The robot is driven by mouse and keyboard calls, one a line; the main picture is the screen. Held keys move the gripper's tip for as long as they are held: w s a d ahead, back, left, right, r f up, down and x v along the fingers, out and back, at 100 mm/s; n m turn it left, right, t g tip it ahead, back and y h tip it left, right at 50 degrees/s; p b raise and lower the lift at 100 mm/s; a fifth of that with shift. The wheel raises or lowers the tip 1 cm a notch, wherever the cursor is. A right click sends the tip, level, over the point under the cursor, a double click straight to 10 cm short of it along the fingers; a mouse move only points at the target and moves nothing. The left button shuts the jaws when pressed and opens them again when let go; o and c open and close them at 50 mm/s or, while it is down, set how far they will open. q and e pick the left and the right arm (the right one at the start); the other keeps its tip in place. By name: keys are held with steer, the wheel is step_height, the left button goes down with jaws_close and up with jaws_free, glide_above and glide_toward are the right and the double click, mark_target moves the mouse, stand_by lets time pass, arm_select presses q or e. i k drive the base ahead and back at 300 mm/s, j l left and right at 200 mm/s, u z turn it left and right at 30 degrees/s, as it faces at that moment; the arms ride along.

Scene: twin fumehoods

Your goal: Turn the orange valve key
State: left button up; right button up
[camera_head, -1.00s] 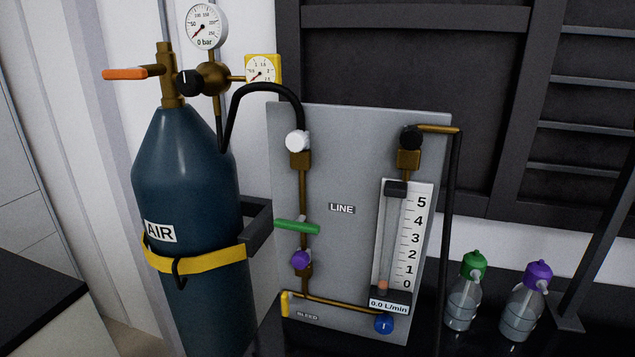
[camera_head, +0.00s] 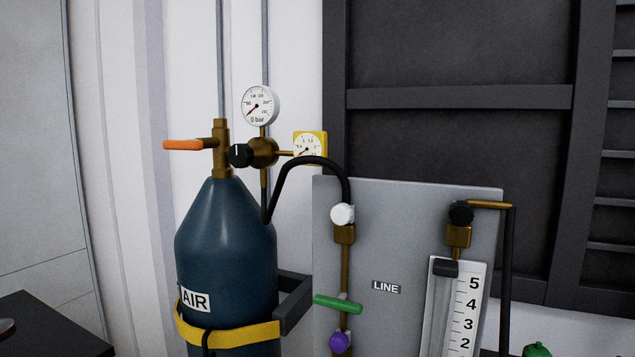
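The orange valve key (camera_head: 183,145) sticks out to the left from the brass valve (camera_head: 221,150) on top of the dark teal AIR cylinder (camera_head: 228,240). It lies roughly level. Neither of my grippers shows in the head view, so nothing is seen touching the key. The round white gauge (camera_head: 259,106) above the regulator reads about 0 bar. The black regulator knob (camera_head: 240,155) sits just right of the valve.
A dark counter (camera_head: 50,325) is at lower left. The space left of the key looks clear.

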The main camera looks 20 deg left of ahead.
mark_target(193, 144)
steer(key=k+l+u, duration=0.15)
steer(key=u, duration=1.2)
